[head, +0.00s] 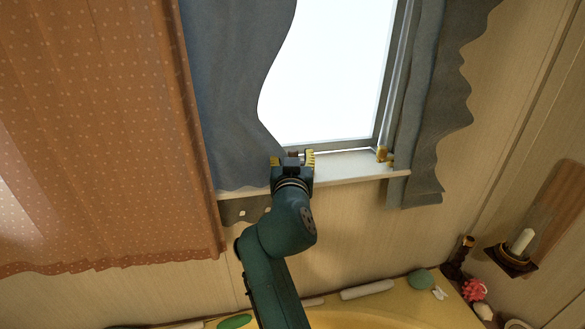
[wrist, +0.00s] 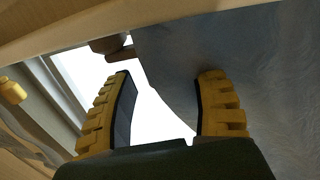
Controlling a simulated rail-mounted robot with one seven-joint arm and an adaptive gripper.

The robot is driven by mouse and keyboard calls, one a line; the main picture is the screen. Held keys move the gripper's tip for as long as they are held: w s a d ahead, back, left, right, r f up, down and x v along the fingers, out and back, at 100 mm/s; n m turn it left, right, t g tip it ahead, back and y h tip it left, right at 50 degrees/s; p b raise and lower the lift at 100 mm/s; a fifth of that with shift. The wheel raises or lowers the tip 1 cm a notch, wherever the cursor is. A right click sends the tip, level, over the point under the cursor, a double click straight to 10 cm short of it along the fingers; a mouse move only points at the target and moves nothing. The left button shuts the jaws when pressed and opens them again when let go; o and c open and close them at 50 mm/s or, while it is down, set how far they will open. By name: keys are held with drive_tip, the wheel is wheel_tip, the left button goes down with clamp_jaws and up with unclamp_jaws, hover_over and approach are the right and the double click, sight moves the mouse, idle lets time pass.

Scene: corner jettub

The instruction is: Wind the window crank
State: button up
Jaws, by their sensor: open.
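My gripper (head: 293,160) is open at the window's lower edge, over the left part of the sill. Its two yellow ribbed fingers stand wide apart in the wrist view (wrist: 166,78), with nothing gripped between them. A small brown, knob-like piece, seemingly the window crank (wrist: 112,46), shows beyond the left fingertip in the wrist view, below the sill board. In the head view it is mostly hidden by my gripper. The window (head: 325,75) is bright white in a grey frame.
A grey-blue curtain (head: 228,95) hangs left of the window, close beside the gripper; another grey curtain (head: 440,95) hangs right. A brass fitting (head: 384,155) sits at the sill's right end. The sill (head: 350,166) between is clear. A candle (head: 522,241) stands on a wall shelf.

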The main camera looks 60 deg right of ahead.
drive_tip(key=v, duration=1)
drive_tip(key=shift+s+a, duration=0.2)
drive_tip(key=shift+a, duration=0.05)
drive_tip(key=w+a+n+t+y, duration=0.35)
drive_tip(key=w+a+t, duration=0.35)
drive_tip(key=a, duration=0.7)
drive_tip(key=s+a+r+n+t+y, duration=0.1)
drive_tip(key=a+r+n+t+y, duration=0.25)
drive_tip(key=a, duration=0.55)
drive_tip(key=a+r+n+t+y, duration=0.2)
drive_tip(key=a+y, duration=0.3)
drive_tip(key=a, duration=0.3)
drive_tip(key=s+a+r+n+t+y, duration=0.2)
drive_tip(key=s+a+r+n+y, duration=0.1)
drive_tip(key=s+a+n+y, duration=0.1)
wheel_tip(320, 180, up, 17)
drive_tip(key=p, duration=1.7)
drive_tip(key=shift+w, duration=0.2)
